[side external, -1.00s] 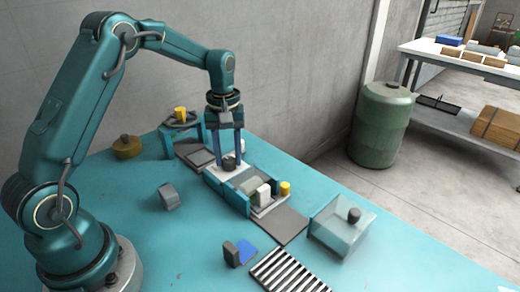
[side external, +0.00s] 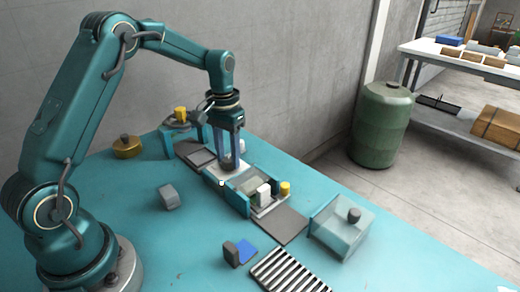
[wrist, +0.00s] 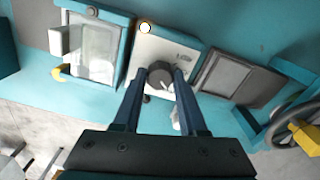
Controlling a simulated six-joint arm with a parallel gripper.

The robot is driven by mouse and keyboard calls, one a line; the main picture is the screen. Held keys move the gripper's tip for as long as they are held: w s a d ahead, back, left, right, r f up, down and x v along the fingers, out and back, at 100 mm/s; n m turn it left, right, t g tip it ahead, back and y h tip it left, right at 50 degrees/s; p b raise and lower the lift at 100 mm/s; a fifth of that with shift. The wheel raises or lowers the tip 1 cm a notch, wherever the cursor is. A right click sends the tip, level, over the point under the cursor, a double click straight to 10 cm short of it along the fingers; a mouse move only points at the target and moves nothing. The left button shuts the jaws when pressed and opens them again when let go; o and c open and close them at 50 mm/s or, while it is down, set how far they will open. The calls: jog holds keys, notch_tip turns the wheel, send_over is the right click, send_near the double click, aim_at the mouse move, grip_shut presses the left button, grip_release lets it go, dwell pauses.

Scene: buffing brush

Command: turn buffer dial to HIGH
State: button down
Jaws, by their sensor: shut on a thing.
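The buffer dial (wrist: 160,74) is a dark round knob on a white panel (wrist: 180,48) in the wrist view. My gripper (wrist: 158,76) has its two fingers on either side of the knob and is shut on it. A light mark shows near the knob's lower right edge. Small lettering on the panel is too blurred to read. A round white lamp (wrist: 146,28) sits at the panel's corner. In the side external view my gripper (side external: 228,166) points straight down at the panel, and its fingers mostly hide the dial.
Beside the panel is a blue-framed bay (side external: 236,196) with a white block (side external: 263,195) and a yellow knob (side external: 285,188). A yellow-handled wheel (side external: 180,120) stands behind on a blue stand. A clear box (side external: 342,232) sits at right.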

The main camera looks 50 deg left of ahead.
aim_at(228, 160)
jog(key=shift+s+m, duration=0.1)
jog(key=shift+m, duration=0.5)
jog(key=shift+c, duration=2.2)
grip_release()
jog(key=shift+r, duration=2.6)
